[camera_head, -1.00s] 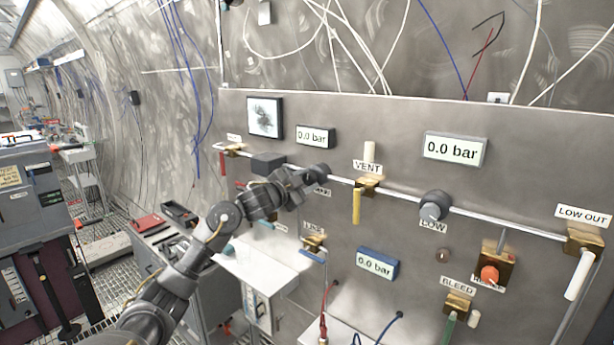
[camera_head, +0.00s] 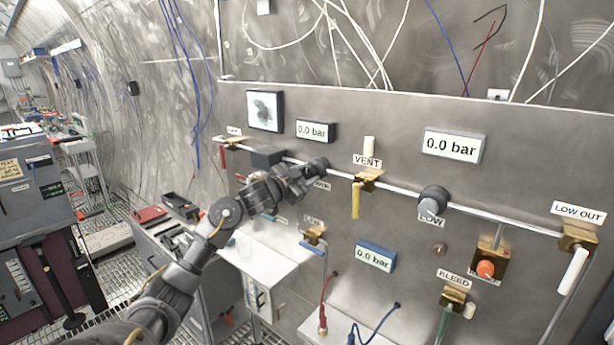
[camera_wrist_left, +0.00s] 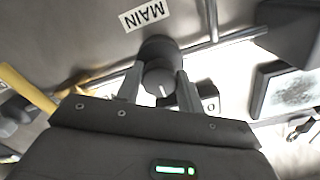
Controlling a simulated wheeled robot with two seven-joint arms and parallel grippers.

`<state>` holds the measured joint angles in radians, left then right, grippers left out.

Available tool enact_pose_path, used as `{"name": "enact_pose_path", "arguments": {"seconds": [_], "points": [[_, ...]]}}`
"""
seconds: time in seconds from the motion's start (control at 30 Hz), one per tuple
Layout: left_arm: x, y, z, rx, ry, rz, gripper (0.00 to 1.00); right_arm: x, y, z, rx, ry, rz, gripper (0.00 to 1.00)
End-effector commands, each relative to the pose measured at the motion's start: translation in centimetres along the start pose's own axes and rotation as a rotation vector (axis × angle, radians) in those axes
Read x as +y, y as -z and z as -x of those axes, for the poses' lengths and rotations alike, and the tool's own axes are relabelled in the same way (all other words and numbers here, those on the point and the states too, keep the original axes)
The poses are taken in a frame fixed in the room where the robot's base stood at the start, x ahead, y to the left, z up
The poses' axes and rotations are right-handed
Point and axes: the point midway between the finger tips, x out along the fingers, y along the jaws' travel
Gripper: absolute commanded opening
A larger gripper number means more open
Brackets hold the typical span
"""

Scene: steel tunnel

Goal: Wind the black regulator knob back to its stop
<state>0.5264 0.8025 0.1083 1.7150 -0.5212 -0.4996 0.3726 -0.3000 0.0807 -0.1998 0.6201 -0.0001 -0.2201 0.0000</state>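The black regulator knob (camera_head: 318,163) sits on the grey panel's pipe, partly hidden by my left gripper (camera_head: 305,177) in the head view. In the left wrist view the knob (camera_wrist_left: 160,72) is below the MAIN label (camera_wrist_left: 146,15), with a pale mark on its face. The two fingers of my left gripper (camera_wrist_left: 160,88) lie on either side of the knob and appear closed against it. Whether both fingers press on it is hard to see. My right gripper is out of view.
A similar black knob (camera_head: 432,201) marked LOW sits further right. The VENT valve (camera_head: 367,181) with its yellow handle is between them. Displays above (camera_head: 453,145) and below (camera_head: 375,256) read 0.0 bar.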

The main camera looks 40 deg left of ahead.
Motion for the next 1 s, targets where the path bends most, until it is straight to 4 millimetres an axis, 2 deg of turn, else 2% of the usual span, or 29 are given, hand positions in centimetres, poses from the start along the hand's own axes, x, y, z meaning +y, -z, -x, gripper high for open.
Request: {"name": "enact_pose_path", "arguments": {"seconds": [0.03,0.17,0.43,0.53,0.67,1.0], "points": [[0.1,-0.1,0.0,-0.002,-0.002,0.002,0.43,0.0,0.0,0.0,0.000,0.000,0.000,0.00],[0.1,-0.1,0.0,-0.001,-0.002,0.001,0.59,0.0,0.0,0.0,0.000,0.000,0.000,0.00],[0.1,0.0,0.1,0.000,-0.001,0.000,0.59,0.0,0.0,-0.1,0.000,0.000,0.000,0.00],[0.1,-0.2,0.6,0.000,0.000,-0.001,0.59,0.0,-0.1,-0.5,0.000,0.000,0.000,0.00],[0.2,-0.4,2.6,0.001,-0.001,-0.005,0.59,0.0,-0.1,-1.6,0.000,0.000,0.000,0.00],[0.2,-0.4,9.0,-0.001,-0.001,-0.004,0.59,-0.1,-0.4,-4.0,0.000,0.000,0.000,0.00]]}}
